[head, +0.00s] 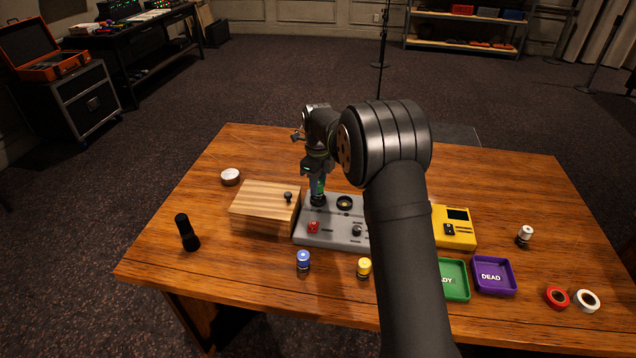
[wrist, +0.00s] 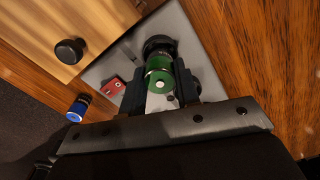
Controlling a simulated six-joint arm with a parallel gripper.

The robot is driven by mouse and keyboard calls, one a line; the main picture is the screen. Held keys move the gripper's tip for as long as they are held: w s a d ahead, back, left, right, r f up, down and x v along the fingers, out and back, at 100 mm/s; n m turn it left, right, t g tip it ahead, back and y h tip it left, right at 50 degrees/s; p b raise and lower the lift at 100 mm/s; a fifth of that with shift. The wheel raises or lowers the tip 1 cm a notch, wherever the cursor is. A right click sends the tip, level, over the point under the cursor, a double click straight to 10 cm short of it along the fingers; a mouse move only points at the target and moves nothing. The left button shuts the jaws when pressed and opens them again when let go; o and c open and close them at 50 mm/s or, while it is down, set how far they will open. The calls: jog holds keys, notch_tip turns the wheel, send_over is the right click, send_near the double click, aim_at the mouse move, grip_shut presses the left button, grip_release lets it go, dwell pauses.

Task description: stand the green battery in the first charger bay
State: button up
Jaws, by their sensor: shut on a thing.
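The green battery (head: 319,185) is upright in my gripper (head: 317,178), directly over the left black ring-shaped bay (head: 318,201) of the grey charger (head: 322,239). In the wrist view the green battery (wrist: 160,78) is between the two dark fingers of my gripper (wrist: 160,72), its silver-tipped end toward the camera. Its far end meets or overlaps the black bay ring (wrist: 158,46); I cannot tell whether it is inside. The right bay (head: 344,203) looks empty. My arm covers the charger's right side.
A wooden box (head: 264,207) with a black knob adjoins the charger's left. Blue (head: 303,261) and yellow (head: 364,267) batteries stand in front. A red switch (head: 313,227) is on the charger. A yellow tester (head: 456,228), green tray (head: 455,280) and purple tray (head: 493,275) are right.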

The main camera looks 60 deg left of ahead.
jog(key=shift+f, duration=0.6)
dwell(0.7)
jog(key=o, duration=0.8)
jog(key=shift+r, duration=5.5)
jog(key=shift+f, duration=4.45)
